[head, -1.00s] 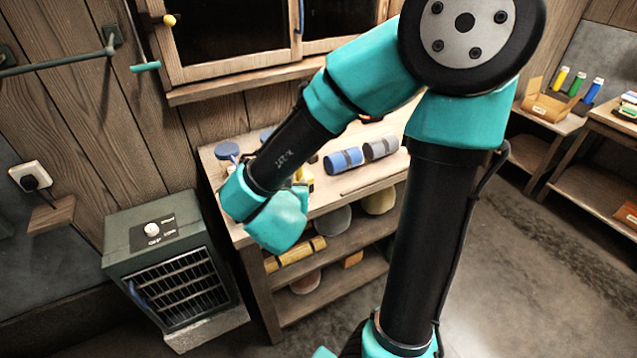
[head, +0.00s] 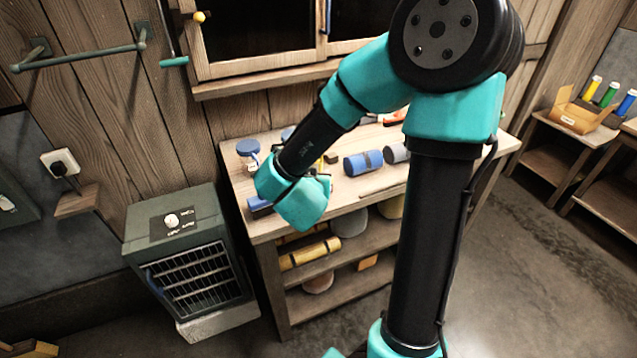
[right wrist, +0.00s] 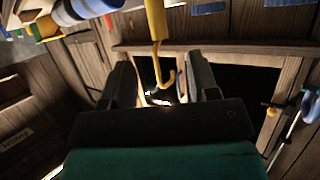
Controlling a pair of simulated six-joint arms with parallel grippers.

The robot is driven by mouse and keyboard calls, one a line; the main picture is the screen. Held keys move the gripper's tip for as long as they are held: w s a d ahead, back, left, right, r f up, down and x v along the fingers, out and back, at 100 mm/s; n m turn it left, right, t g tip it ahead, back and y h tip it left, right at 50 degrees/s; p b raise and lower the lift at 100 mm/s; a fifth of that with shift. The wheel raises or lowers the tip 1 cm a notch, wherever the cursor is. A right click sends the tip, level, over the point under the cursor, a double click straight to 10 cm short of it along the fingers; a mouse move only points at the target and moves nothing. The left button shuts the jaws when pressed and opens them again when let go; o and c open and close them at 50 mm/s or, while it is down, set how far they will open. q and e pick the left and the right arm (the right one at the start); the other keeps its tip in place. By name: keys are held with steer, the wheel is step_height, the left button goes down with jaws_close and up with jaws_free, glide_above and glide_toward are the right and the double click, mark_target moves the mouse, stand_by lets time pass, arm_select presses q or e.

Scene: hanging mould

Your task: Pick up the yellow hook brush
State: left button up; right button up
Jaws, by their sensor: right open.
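A yellow rod with a hooked end, which looks like the hook brush (right wrist: 156,25), comes down from the top edge of the right wrist view. Its hook hangs between the two dark fingers of my right gripper (right wrist: 160,80), with a gap to each finger. The gripper is open and holds nothing. The other end of the brush is out of view. In the head view my right wrist is above the left end of the wooden workbench (head: 262,228) and hides its fingers. My left gripper is in neither view.
Blue (head: 363,162) and grey (head: 396,153) rolls lie on the bench. A blue-topped item (head: 248,147) stands at its back left corner. A wooden window frame (head: 265,66) is behind. A green heater (head: 190,262) stands left on the floor.

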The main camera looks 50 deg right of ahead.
steer(key=x, duration=0.5)
steer(key=shift+f+x, duration=0.15)
steer(key=shift+x, duration=1.1)
steer(key=shift+f+x, duration=0.15)
steer(key=shift+x, duration=1.1)
steer(key=shift+s, duration=0.15)
jaws_close()
